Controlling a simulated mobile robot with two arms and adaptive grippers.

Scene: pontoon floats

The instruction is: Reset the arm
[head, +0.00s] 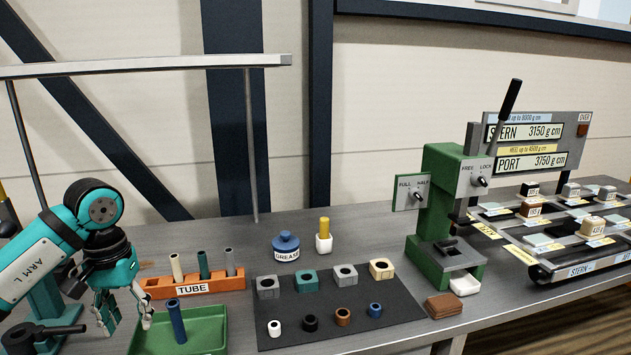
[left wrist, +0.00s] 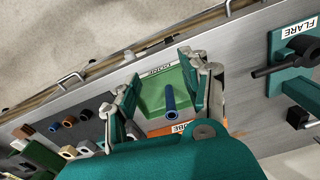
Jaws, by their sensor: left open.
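My left arm (head: 30,262) comes in from the left, and its left gripper (head: 124,318) hangs fingers-down over the left side of the green tray (head: 208,338). The fingers are spread with nothing between them. In the left wrist view the blue tube (left wrist: 170,100) shows between the open fingers (left wrist: 166,85), over the green tray (left wrist: 152,92). My right gripper is not in view.
Behind the tray, an orange TUBE rack (head: 212,287) holds several tubes. A dark mat (head: 340,312) carries blocks and rings, with a blue grease pot (head: 286,246) behind. A green press (head: 440,200) and loaded scale (head: 590,262) stand right. A teal FLARE tool (left wrist: 290,80) is near my arm.

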